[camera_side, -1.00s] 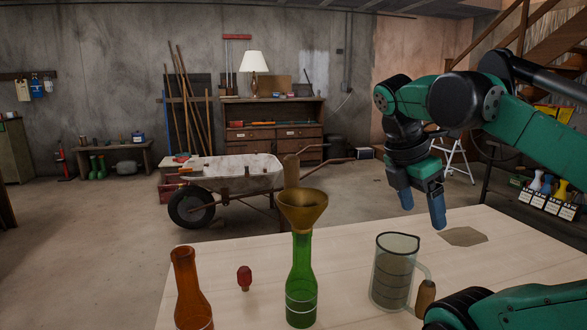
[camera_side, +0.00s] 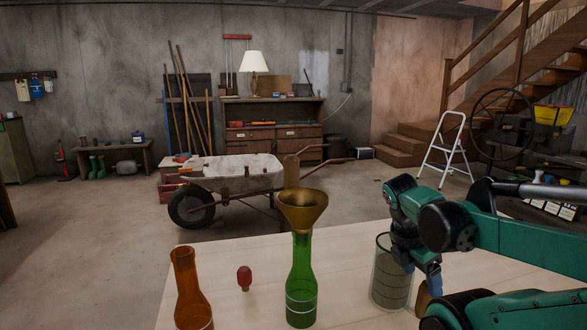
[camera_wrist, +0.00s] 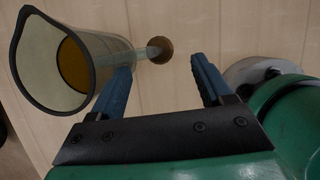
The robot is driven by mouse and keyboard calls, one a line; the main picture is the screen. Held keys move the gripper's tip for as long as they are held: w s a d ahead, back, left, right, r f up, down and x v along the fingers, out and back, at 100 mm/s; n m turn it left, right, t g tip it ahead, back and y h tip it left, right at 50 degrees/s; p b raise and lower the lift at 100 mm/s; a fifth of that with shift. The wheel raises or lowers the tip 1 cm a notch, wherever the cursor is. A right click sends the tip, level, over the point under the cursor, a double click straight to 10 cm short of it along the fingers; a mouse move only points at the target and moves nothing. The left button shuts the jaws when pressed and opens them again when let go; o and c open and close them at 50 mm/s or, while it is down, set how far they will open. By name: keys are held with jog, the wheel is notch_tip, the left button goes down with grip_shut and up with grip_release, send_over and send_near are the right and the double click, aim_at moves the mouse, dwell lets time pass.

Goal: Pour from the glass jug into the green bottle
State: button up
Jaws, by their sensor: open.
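The glass jug (camera_side: 388,275) stands upright on the table, partly hidden behind my gripper; in the wrist view its open, dark-rimmed mouth (camera_wrist: 50,62) shows amber contents. Its brown handle grip (camera_wrist: 160,49) lies ahead of and between my fingertips, with no visible contact. My gripper (camera_side: 420,272) is low at the jug's right side; in the wrist view its blue fingers (camera_wrist: 161,64) are apart and empty. The green bottle (camera_side: 301,275) stands upright left of the jug, with a brass-coloured funnel (camera_side: 302,210) in its mouth.
An orange-brown bottle (camera_side: 190,290) stands at the table's left. A small red-topped stopper (camera_side: 244,278) stands between the two bottles. The table (camera_side: 345,262) is bare between the green bottle and the jug. A grey rounded object (camera_wrist: 250,72) shows right of my fingers in the wrist view.

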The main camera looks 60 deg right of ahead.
aim_at(423, 285)
jog(key=shift+x, duration=2.45)
grip_shut()
